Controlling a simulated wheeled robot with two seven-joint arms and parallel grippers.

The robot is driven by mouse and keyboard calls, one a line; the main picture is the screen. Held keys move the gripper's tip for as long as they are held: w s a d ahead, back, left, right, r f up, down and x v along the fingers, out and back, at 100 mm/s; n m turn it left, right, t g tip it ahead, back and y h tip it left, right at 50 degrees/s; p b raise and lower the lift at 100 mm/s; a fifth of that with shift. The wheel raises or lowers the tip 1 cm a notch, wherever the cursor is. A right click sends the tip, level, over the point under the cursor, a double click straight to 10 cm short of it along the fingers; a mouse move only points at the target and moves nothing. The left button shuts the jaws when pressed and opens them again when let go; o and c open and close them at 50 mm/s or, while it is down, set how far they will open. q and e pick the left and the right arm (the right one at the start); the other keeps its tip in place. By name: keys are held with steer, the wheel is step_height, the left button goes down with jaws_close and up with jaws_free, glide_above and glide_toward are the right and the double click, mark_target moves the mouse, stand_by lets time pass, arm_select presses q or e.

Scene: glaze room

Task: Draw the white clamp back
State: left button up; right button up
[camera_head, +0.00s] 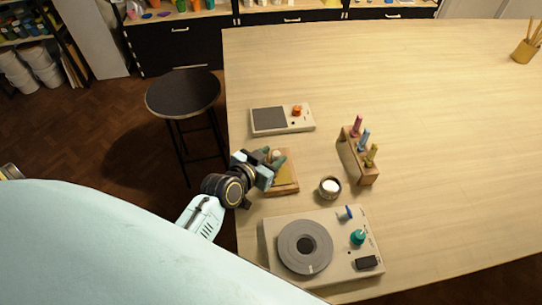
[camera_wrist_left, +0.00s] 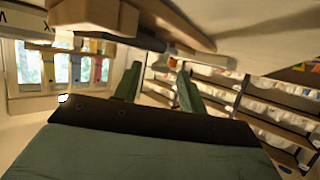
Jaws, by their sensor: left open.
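A wooden board (camera_head: 287,183) lies near the table's left edge, partly covered by my left gripper. A small pale piece (camera_head: 276,155), likely the white clamp, shows at its far end between the fingers. My left gripper (camera_head: 275,158) is open, low over the board's far end. In the left wrist view its two green fingers (camera_wrist_left: 158,75) are apart. A pale rod-like part (camera_wrist_left: 204,60) on a wooden piece (camera_wrist_left: 110,20) shows just beyond the fingertips. I cannot tell whether the fingers touch it. My right gripper is not in view.
A wheel machine (camera_head: 345,270) with knobs stands in front. A small bowl of white material (camera_head: 330,187) and a wooden rack (camera_head: 358,165) with upright coloured tools stand to the right. A scale (camera_head: 283,119) lies behind. The table's right side is largely clear; a stool (camera_head: 183,92) stands left.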

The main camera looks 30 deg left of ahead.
arm_select(q)
steer(key=shift+c, duration=0.5)
jaws_close()
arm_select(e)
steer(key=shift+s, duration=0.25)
arm_select(q)
steer(key=shift+w+a+r, duration=0.1)
steer(key=shift+w+a, duration=0.65)
steer(key=shift+w, duration=0.2)
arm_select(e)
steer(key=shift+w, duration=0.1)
arm_select(q)
steer(key=shift+c, duration=0.4)
jaws_free()
steer(key=shift+o, duration=0.9)
steer(key=shift+w+a, duration=0.1)
steer(key=shift+w, duration=0.05)
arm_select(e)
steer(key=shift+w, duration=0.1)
